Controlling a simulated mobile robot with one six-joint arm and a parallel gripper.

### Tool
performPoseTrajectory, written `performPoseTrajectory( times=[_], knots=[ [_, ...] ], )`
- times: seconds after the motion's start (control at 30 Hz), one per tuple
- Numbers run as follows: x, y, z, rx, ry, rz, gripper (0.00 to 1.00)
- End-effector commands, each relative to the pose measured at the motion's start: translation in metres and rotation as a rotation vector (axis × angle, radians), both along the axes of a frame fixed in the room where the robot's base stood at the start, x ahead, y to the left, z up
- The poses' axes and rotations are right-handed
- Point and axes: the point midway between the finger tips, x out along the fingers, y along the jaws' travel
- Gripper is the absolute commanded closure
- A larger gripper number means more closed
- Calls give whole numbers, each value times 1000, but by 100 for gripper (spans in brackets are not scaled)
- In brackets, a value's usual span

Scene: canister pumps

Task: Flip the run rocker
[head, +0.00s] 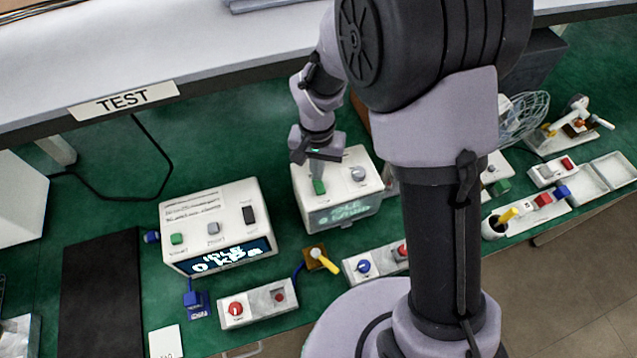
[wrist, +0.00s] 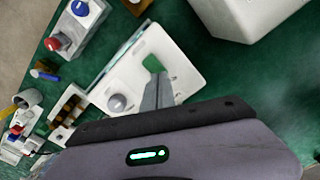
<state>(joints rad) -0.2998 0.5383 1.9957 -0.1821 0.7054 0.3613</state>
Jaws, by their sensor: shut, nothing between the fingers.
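Two white pump boxes stand on the green mat. The right box (head: 341,208) has a green rocker-like control (head: 319,187), a grey knob (head: 358,174) and a dim display. My gripper (head: 317,173) is shut and empty, pointing down over this box at the green control. In the wrist view, my fingertips (wrist: 158,76) are just beside the green control (wrist: 153,64); I cannot tell whether they touch it. The grey knob (wrist: 117,103) is to the left there. The left box (head: 215,222) has a black rocker (head: 249,215), and its display reads IDLE, 0 kPa. The small control labels are unreadable.
White switch boxes with a red knob (head: 236,309) and a blue knob (head: 363,267) lie in front. A yellow-handled lever (head: 323,259) sits between them. A shelf with a TEST sign (head: 124,100) overhangs the back. My arm hides part of the right side.

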Motion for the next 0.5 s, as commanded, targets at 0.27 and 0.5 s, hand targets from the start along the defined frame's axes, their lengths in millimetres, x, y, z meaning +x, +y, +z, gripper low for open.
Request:
performPoseTrajectory(
  times=[0.27,0.5],
  knots=[
    [0,0,-2,0,0,0,100],
    [0,0,-6,0,0,0,100]
  ],
)
